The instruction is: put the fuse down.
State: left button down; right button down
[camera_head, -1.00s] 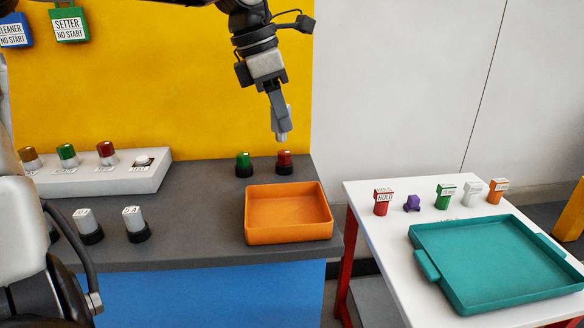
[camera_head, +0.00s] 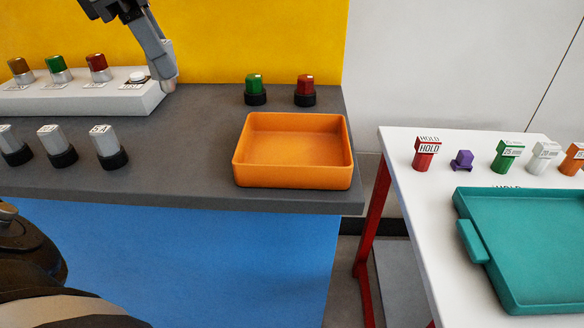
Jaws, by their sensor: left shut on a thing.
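My left gripper (camera_head: 163,72) comes down from the top edge and is shut on a small grey fuse (camera_head: 168,70). The fuse is largely covered by the fingers, and its label cannot be read. The gripper is in the air, seen in front of the right end of the white lamp panel (camera_head: 60,97). The orange tray (camera_head: 292,174) is empty and sits on the grey bench to the right of the gripper. Several grey fuses, one marked 5 A (camera_head: 104,140), stand upright in black holders along the bench's left front. My right gripper is not in view.
A green-topped piece (camera_head: 254,84) and a red-topped piece (camera_head: 305,85) stand in black bases behind the tray. A white table (camera_head: 405,165) at right carries a teal tray (camera_head: 535,235) and several labelled blocks. A gap separates bench and table. The bench middle is clear.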

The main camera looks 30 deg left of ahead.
pick_arm(q)
jog(key=shift+w+d+f, duration=0.1)
jog(key=shift+d+f, duration=0.1)
jog(key=shift+d, duration=0.05)
jog(key=w+d+f, duration=0.2)
jog(key=w+f, duration=0.1)
jog(key=w+d+f+p, duration=0.1)
jog(key=w+d+f, duration=0.2)
jog(key=w+d+f+p, duration=0.1)
jog(key=w+d+f, duration=0.2)
jog(key=w, duration=0.1)
jog(key=shift+d+f, duration=0.15)
jog(key=shift+d, duration=0.1)
jog(key=shift+w+d+f, duration=0.1)
jog(key=shift+f, duration=1.55)
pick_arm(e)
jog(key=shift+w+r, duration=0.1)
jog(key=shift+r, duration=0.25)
pick_arm(q)
jog(key=shift+f, duration=0.1)
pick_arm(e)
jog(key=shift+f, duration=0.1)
pick_arm(q)
jog(key=shift+f+b, duration=0.2)
jog(key=shift+b, duration=0.1)
jog(key=c, duration=1.1)
grip_release()
jog(key=shift+r, duration=0.1)
